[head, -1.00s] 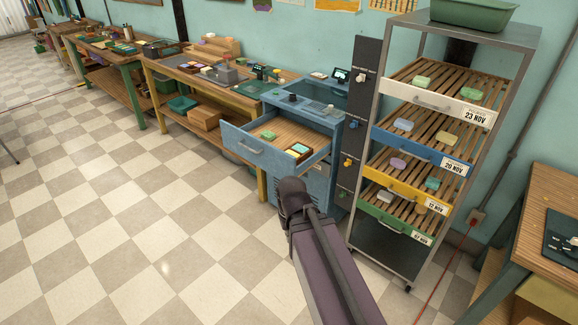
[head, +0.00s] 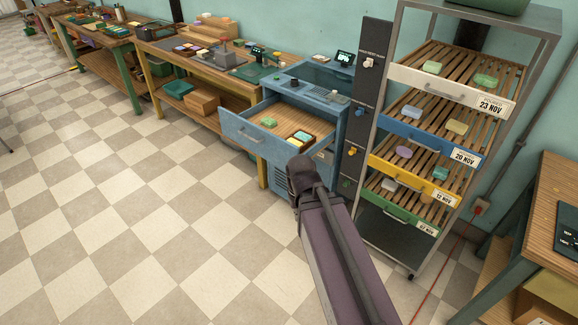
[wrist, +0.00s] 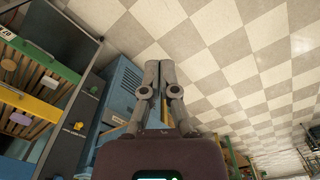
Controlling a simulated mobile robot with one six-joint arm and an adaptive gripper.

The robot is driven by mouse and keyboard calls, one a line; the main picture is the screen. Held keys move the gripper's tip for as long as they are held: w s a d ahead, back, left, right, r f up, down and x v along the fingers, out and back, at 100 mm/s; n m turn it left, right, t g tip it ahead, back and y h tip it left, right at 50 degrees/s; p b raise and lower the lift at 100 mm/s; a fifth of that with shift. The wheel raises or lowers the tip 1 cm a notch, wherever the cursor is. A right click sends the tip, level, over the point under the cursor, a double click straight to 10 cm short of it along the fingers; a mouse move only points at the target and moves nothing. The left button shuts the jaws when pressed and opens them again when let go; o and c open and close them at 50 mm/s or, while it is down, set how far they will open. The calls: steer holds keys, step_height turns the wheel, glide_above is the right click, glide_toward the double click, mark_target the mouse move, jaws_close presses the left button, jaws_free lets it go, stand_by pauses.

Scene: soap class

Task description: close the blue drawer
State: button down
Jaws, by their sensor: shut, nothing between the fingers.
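The blue drawer (head: 242,137) stands pulled out from the blue cabinet (head: 335,127) in the head view. Its wooden floor (head: 268,120) shows, with a green soap and a small dark tray of pale blocks on it. A grey handle is on its front. In the wrist view my gripper (wrist: 160,64) is shut and empty, its two fingers side by side over the checkered floor. The blue cabinet (wrist: 123,85) shows just left of the fingers there, apart from them as far as I can tell. The head view does not show my fingertips; my arm covers the cabinet's lower front.
A metal rack (head: 540,35) of slatted soap trays stands right of the cabinet; one tray has a blue front (head: 415,140). A dark switch panel (head: 370,80) stands between them. A wooden bench (head: 185,62) runs left. The checkered floor (head: 130,215) before the drawer is clear.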

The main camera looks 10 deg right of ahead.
steer(key=w+a+f+n+t+h+b, duration=0.1)
steer(key=w+f+n+h+b, duration=0.1)
steer(key=w+n, duration=0.6)
steer(key=w+a+f+n+t+h+b, duration=0.1)
steer(key=w+f+n+t+h+b, duration=0.1)
steer(key=w+n+b, duration=0.3)
steer(key=w+a+f+n+t+h+b, duration=0.1)
steer(key=w+f+n+t+h+b, duration=0.1)
steer(key=w+n, duration=1)
steer(key=w+h+b, duration=0.1)
steer(key=w+b, duration=0.1)
steer(key=w, duration=0.2)
steer(key=shift+w+a, duration=0.15)
steer(key=shift+w, duration=0.1)
steer(key=shift+f+b, duration=0.15)
steer(key=shift+b, duration=0.2)
steer(key=w+d+f+b, duration=0.6)
steer(key=d+f, duration=0.1)
steer(key=d, duration=0.2)
steer(key=shift+w+b, duration=0.25)
steer(key=shift+b, duration=0.15)
